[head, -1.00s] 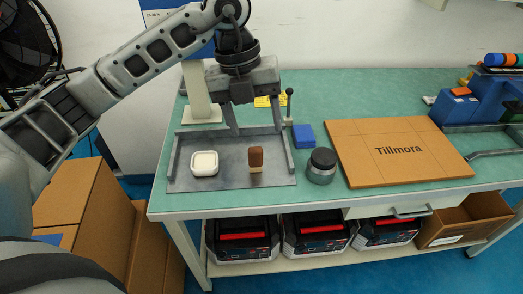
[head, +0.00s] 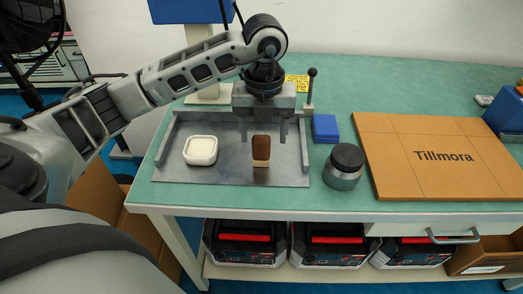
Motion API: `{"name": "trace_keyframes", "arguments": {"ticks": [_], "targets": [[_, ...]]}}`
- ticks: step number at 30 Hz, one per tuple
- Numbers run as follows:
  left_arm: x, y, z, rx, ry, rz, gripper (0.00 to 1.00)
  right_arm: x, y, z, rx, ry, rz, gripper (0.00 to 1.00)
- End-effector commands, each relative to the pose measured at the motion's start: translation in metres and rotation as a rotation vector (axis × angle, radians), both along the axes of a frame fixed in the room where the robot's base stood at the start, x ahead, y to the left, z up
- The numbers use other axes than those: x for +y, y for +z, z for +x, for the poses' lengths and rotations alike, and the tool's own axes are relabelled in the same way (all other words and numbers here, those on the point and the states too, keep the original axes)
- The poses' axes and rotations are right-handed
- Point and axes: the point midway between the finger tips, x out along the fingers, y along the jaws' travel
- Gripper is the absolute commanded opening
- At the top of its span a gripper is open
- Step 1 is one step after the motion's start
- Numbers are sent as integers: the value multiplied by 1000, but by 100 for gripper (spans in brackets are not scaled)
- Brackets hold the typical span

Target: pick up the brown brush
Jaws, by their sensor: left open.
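The brown brush (head: 261,147) stands upright on a grey metal tray (head: 215,175), its brown block above a pale lower part. My left gripper (head: 263,137) is open with its fingers pointing down. In the picture its fingertips are just behind and to either side of the brush's top. I cannot tell whether they touch it. My right gripper is not in view.
A white square dish (head: 200,150) sits left of the brush on the tray. To the right are a grey jar with a dark lid (head: 344,168), a blue block (head: 325,128) and a cardboard box marked Tillmora (head: 440,180). A black-knobbed lever (head: 310,90) stands behind.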

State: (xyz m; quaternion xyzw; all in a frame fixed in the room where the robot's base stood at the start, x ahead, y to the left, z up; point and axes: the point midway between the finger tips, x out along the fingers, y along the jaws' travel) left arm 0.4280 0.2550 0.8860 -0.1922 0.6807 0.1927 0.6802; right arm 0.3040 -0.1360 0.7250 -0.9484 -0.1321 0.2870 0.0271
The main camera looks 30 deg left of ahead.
Motion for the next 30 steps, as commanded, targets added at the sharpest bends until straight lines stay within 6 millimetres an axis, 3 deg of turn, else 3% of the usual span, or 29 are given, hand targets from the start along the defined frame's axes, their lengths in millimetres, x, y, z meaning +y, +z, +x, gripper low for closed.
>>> {"name": "trace_keyframes", "arguments": {"ticks": [8,18,26,30], "targets": [[1,-23,-1,2,-1,0,62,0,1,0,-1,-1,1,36],[4,-66,-5,1,-1,-1,62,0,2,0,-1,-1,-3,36],[3,-69,-4,-1,-2,-1,62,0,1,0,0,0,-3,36],[3,-69,-4,-1,-2,-1,26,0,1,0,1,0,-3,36]]}}
